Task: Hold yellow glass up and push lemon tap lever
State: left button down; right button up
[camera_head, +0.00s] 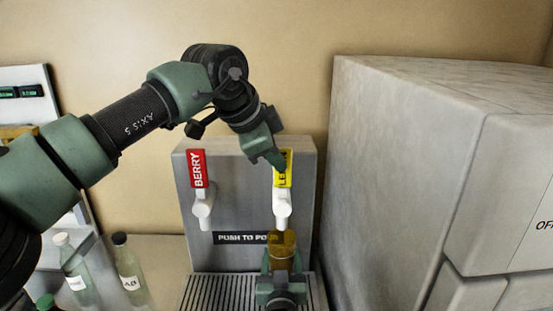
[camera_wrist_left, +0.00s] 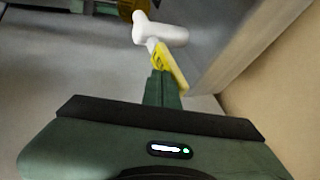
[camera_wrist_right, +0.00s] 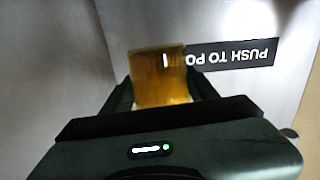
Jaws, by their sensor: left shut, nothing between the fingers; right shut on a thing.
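The yellow lemon lever (camera_head: 284,166) stands on the white right-hand tap (camera_head: 282,204) of the grey dispenser (camera_head: 245,170). My left gripper (camera_head: 277,163) is shut and empty, its tips at the lemon lever; the left wrist view shows the tips (camera_wrist_left: 162,80) against or very close to the yellow lever (camera_wrist_left: 172,68). Contact is hard to tell. My right gripper (camera_head: 281,270) is shut on the yellow glass (camera_head: 283,246), upright just under the lemon tap. The right wrist view shows the glass (camera_wrist_right: 160,78) between the fingers; its fill is unclear.
The red berry lever (camera_head: 198,168) and its tap stand to the left. A slotted drip tray (camera_head: 215,291) lies below the taps. Bottles (camera_head: 128,265) stand at the lower left. A large grey box-shaped unit (camera_head: 400,180) closes off the right side.

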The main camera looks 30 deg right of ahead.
pick_arm(q)
jog(key=shift+w+d+r, duration=0.15)
jog(key=shift+w+d, duration=0.2)
jog(key=shift+w, duration=0.25)
jog(key=shift+w+d+r, duration=0.1)
jog(key=shift+w+d, duration=0.2)
jog(key=shift+w, duration=0.25)
jog(key=shift+a, duration=0.15)
dwell(4.4)
jog(key=v, duration=1.2)
jog(key=shift+s+d+r, duration=0.25)
jog(key=shift+s, duration=0.15)
dwell(0.7)
